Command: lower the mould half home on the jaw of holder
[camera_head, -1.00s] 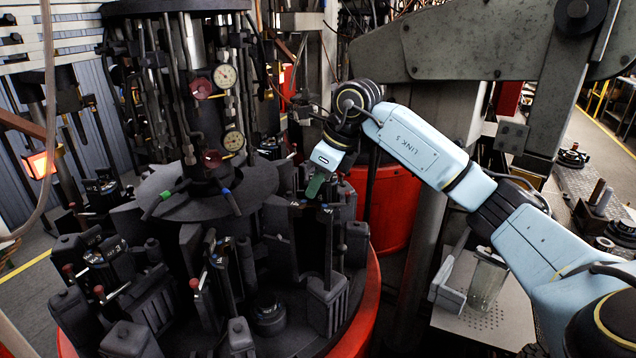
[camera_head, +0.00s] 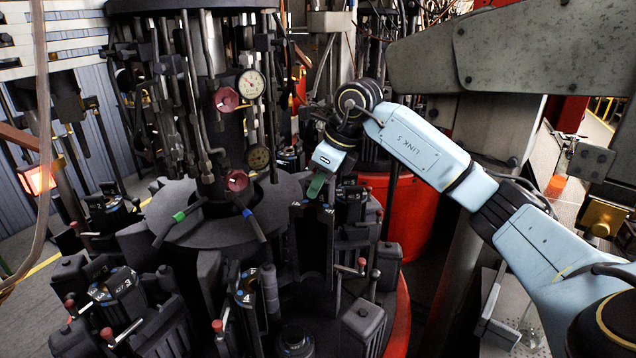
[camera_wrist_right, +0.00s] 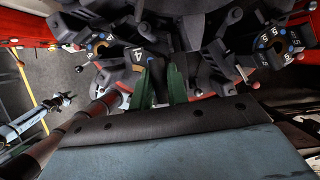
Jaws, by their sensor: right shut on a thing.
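My right gripper (camera_head: 318,188) reaches in from the right over the dark rotary machine (camera_head: 200,222). Its green fingers also show in the wrist view (camera_wrist_right: 166,82). They are shut on a dark piece, which I take for the mould half (camera_wrist_right: 164,76); little of it shows between the fingers. In the head view the piece blends with the dark blocks (camera_head: 312,245) below the fingertips. I cannot tell which surface belongs to the holder's jaw, or whether the piece touches it. My left gripper is not in view.
Numbered holders with red-knobbed levers (camera_head: 122,290) ring the machine. A central column with pipes and gauges (camera_head: 250,84) rises behind. A red drum (camera_head: 408,215) stands behind my right arm. A grey steel beam (camera_head: 530,50) hangs at upper right.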

